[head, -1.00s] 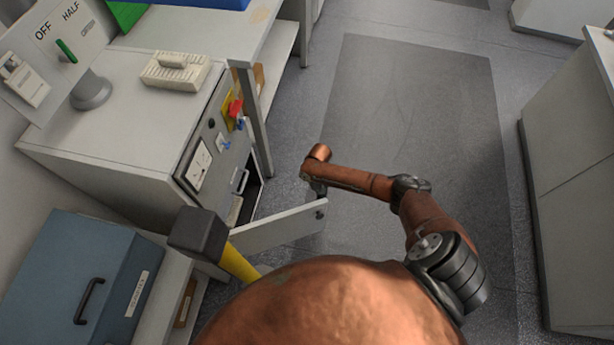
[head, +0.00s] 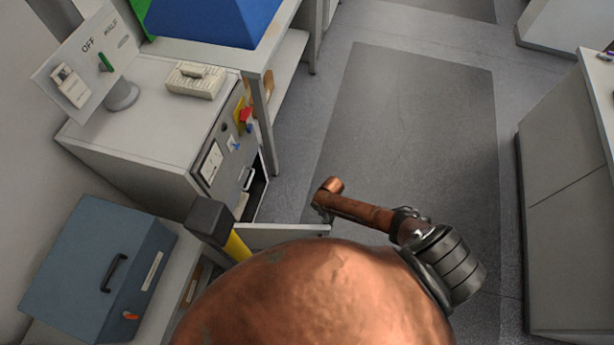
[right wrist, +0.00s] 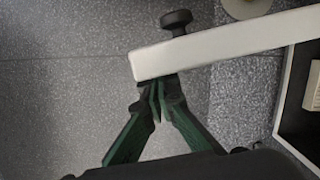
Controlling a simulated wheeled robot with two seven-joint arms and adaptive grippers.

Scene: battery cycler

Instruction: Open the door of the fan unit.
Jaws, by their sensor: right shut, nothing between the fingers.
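The fan unit (head: 150,160) is the pale cabinet at left in the head view, with a grey control panel on its front. Its white door (head: 285,229) stands wide open, sticking out from the dark opening (head: 258,185). In the right wrist view the door (right wrist: 225,44) crosses the upper right, with a black knob (right wrist: 176,20) on its far side. My right gripper (right wrist: 157,92) is shut and empty, its fingertips at the near side of the door's free end, touching or nearly so. In the head view the fingers are mostly hidden behind my arm. My left gripper is not in view.
A blue-grey case (head: 95,265) and a yellow shaft with a dark block head (head: 210,218) are near the unit's front left. A bench with a blue bin (head: 215,20) stands behind. A grey cabinet (head: 570,200) is at right. The floor mat (head: 420,120) between is clear.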

